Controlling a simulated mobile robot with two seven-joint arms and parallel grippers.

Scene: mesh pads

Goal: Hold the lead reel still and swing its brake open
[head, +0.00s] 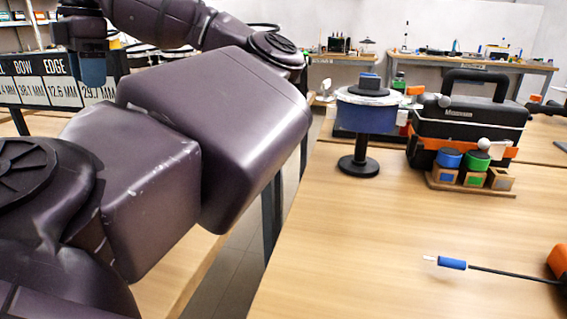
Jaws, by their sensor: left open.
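The lead reel (366,117) looks to be the blue drum with a pale top disc and a small blue block on top. It stands upright on a black post with a round black foot (358,167), near the far edge of the wooden table. I cannot make out for certain which part is its brake. My left gripper (93,80) points down at the upper left, well apart from the reel. It is open, and its blue fingertips are small and partly run together in the view. My right gripper is out of view.
A black and orange toolbox (468,122) stands right of the reel. In front of it is a wooden rack (458,187) with blue and green pieces. A blue-sleeved lead (452,263) lies at the right. The table's middle is clear. My left arm fills the left side.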

